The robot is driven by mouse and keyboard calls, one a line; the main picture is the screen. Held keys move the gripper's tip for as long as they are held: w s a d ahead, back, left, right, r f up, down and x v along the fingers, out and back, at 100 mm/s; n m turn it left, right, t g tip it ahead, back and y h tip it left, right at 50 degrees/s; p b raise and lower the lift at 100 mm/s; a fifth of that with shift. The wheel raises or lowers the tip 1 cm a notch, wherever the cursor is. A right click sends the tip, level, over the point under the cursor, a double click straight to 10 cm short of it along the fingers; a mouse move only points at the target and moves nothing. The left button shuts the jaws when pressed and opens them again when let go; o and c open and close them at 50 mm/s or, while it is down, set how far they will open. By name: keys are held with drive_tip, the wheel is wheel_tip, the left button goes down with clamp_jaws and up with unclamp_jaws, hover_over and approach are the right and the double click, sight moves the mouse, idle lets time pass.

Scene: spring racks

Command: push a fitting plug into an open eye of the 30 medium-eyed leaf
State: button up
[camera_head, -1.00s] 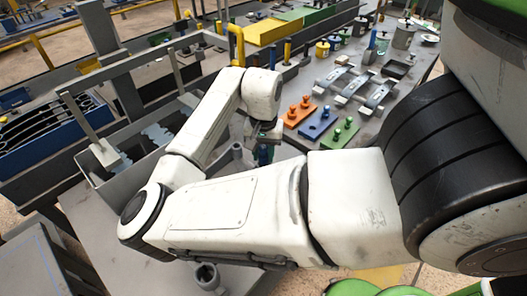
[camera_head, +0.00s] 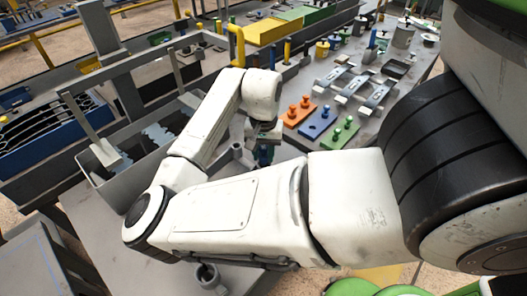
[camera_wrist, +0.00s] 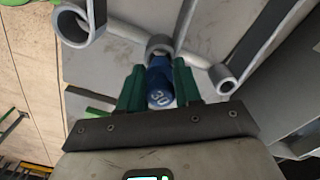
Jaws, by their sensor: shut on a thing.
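My gripper (camera_wrist: 160,88) is shut on a blue plug marked 30 (camera_wrist: 160,97), held between its green fingers in the wrist view. Just beyond the plug is a grey rolled eye (camera_wrist: 159,43) at the end of a metal leaf. The plug's far end is lined up with this eye and overlaps it in the picture; I cannot tell whether it has entered. Other rolled eyes lie to the left (camera_wrist: 74,24) and right (camera_wrist: 223,79).
Orange (camera_head: 299,113), blue (camera_head: 317,123) and green (camera_head: 339,133) plates with pegs lie right of my gripper. Grey leaf-like pieces (camera_head: 357,86) lie behind them. A grey trough (camera_head: 125,165) stands to the left. A grey socket (camera_head: 207,277) is at the front.

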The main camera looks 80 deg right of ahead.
drive_tip(key=shift+f+b, duration=0.5)
drive_tip(key=shift+f, duration=0.55)
drive_tip(key=o, duration=1)
drive_tip(key=shift+c, duration=0.2)
drive_tip(key=shift+o, duration=0.4)
drive_tip(key=o, duration=0.4)
wheel_tip(320, 180, up, 5)
drive_tip(key=p, duration=0.4)
drive_tip(key=shift+f, duration=0.15)
drive_tip(key=shift+r+p, duration=0.65)
drive_tip(key=shift+r, duration=0.5)
